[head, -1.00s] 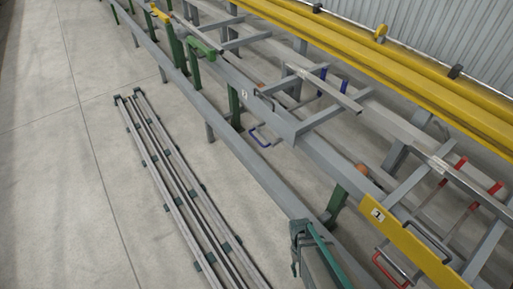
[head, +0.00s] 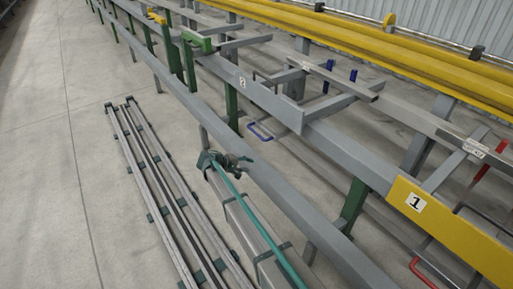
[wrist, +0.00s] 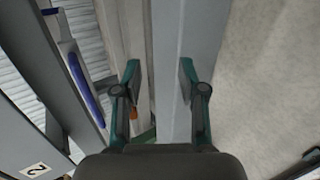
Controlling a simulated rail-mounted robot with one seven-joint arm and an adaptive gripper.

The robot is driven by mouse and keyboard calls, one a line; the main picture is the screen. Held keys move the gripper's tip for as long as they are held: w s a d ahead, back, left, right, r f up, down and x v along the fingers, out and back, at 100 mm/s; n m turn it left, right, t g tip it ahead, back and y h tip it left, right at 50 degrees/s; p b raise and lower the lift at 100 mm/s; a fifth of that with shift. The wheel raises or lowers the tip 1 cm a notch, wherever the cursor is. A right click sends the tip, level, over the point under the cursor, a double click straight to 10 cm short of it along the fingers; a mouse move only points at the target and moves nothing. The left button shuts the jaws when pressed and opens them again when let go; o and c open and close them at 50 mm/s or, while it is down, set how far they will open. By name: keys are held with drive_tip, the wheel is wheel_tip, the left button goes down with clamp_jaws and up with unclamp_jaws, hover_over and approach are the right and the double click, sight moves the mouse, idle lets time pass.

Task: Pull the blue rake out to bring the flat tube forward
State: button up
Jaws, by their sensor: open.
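The blue rake's U-shaped handle (head: 262,130) sticks out below the front beam beside the "2" label (head: 242,81). Two blue uprights of the rake (head: 339,80) stand farther back, and the rod between is partly hidden by the beam. A grey flat tube (head: 340,81) lies across the support arms, close to these uprights. My gripper (head: 236,160) is open and empty, in front of and below the handle in the picture, apart from it. In the wrist view my open fingers (wrist: 160,85) point at a grey beam, with the blue handle (wrist: 86,95) to their left.
A yellow plate marked "1" (head: 440,225) and a red handle (head: 430,275) are at the right. Long grey front rails (head: 290,197) and green posts (head: 232,105) stand near my arm. Bars (head: 160,180) lie on the floor at left; open floor lies beyond.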

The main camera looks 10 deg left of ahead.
sight(255, 133)
drive_tip(key=w+a+r+t+h, duration=0.25)
drive_tip(key=w+a+r, duration=0.25)
drive_tip(key=w+r, duration=0.3)
drive_tip(key=shift+t, duration=0.35)
drive_tip(key=b+x, duration=0.1)
drive_tip(key=x, duration=0.2)
drive_tip(key=r+b+x, duration=0.1)
drive_tip(key=x, duration=0.3)
drive_tip(key=b+x, duration=0.1)
drive_tip(key=x, duration=0.2)
drive_tip(key=shift+w+d+r, duration=0.15)
drive_tip(key=shift+w+d, duration=0.15)
drive_tip(key=shift+d, duration=0.2)
clamp_jaws()
